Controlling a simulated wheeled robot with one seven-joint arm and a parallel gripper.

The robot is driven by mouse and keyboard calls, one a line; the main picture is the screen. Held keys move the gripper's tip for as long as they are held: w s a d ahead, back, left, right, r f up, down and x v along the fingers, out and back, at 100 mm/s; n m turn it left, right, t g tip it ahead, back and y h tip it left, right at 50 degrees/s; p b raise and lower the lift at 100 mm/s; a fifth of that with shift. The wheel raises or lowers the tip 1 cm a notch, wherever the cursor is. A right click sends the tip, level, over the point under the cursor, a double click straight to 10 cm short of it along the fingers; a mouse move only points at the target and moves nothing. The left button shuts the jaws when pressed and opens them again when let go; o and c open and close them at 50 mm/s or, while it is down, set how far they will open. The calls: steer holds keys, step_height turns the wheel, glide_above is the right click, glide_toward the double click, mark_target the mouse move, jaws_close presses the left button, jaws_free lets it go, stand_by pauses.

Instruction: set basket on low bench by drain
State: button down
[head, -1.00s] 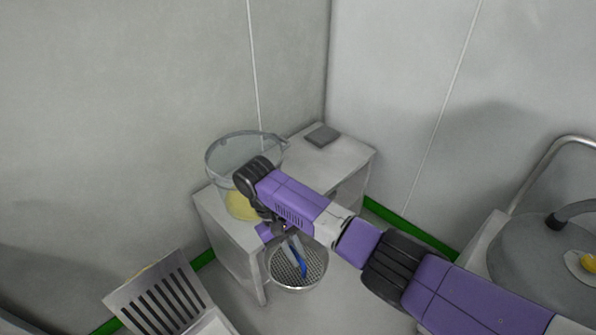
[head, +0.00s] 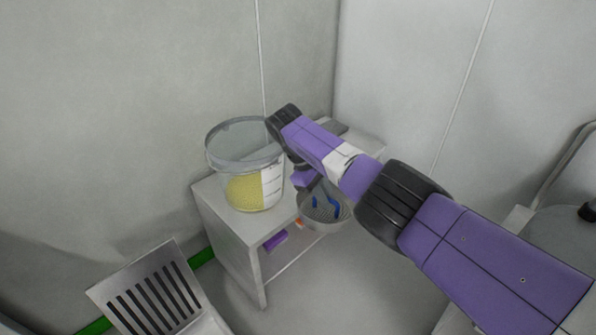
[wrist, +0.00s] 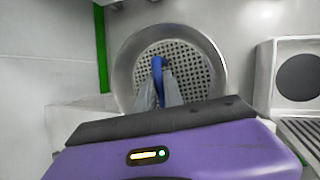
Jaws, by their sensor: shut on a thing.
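The basket (head: 312,221), a round metal bowl with a perforated bottom, hangs in the air beside the right front of a pale bench (head: 225,222). It fills the upper middle of the wrist view (wrist: 196,59). My gripper (head: 325,203) is shut on the basket, with a blue piece between its grey fingers in the wrist view (wrist: 158,85). The basket is apart from the bench top. The bench has a lower shelf; I cannot tell whether it is the low bench named. No drain can be made out with certainty.
A clear tub (head: 243,160) of yellow granules takes up the bench's left part. A dark flat block (head: 333,126) lies at its back, partly behind my arm. A purple item (head: 275,240) is on the lower shelf. A slotted metal panel (head: 150,295) stands at front left.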

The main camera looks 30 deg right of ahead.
steer(key=w+d+r+n+t+y+b, duration=0.2)
steer(key=w+d+n+t, duration=0.2)
steer(key=n, duration=0.8)
steer(key=w+d+r+n+t+y+b, duration=0.2)
steer(key=w+d+n+t, duration=0.2)
steer(key=n, duration=0.8)
steer(key=w+d, duration=0.2)
steer(key=w, duration=0.2)
steer(key=shift+r+n, duration=0.4)
